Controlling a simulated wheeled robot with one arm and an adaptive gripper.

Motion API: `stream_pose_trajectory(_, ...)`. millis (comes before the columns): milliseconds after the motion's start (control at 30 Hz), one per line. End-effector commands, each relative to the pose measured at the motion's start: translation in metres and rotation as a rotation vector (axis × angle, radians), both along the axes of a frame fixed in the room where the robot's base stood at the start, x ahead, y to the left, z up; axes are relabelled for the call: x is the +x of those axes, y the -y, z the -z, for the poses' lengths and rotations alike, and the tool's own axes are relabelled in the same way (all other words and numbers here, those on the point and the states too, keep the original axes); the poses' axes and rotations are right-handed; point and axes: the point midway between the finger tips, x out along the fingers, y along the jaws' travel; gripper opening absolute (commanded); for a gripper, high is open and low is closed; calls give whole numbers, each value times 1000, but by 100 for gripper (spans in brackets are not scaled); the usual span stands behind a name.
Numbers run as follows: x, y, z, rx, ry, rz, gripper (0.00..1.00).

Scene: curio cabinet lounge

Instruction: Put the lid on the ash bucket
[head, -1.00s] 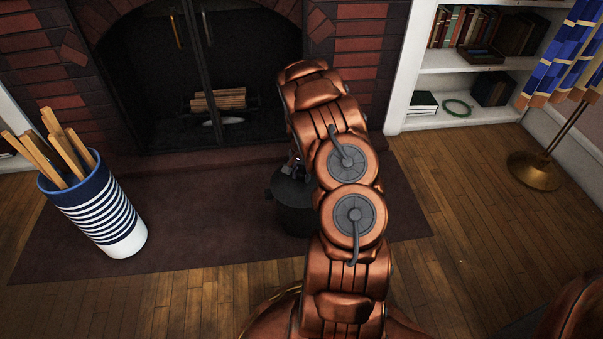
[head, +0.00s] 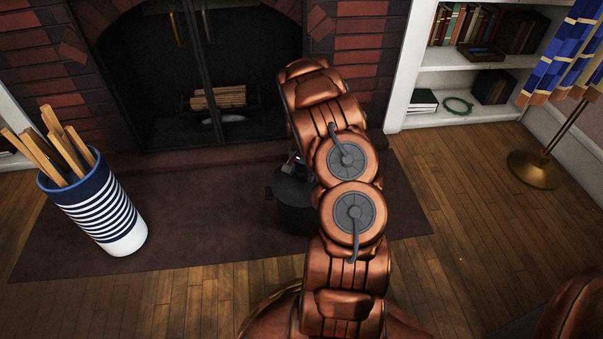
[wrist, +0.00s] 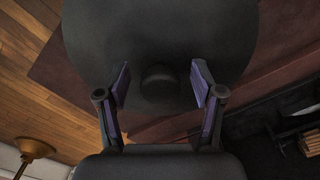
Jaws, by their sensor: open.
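The dark grey ash bucket (head: 297,219) stands on the hearth mat, partly hidden behind my arm. Its dark round lid (head: 290,190) lies over the bucket's top; I cannot tell whether it sits fully flush. My gripper (wrist: 160,84) is open, one finger on each side of the knob, with a visible gap on both sides. In the head view my gripper is mostly hidden behind the arm.
A striped vase (head: 105,222) with wooden sticks stands left on the mat (head: 190,225). The brick fireplace with logs (head: 218,98) is behind. White shelves (head: 465,58) and a brass lamp base (head: 535,172) are at the right. The right floor is clear.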

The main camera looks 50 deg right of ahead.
Motion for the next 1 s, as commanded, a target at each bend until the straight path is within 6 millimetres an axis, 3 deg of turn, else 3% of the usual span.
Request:
stream_pose_trajectory(267,1,1,-19,-3,2,0,67)
stream_pose_trajectory(800,1,1,-109,-2,3,-1,67)
stream_pose_trajectory(1000,0,0,-120,0,0,0,67)
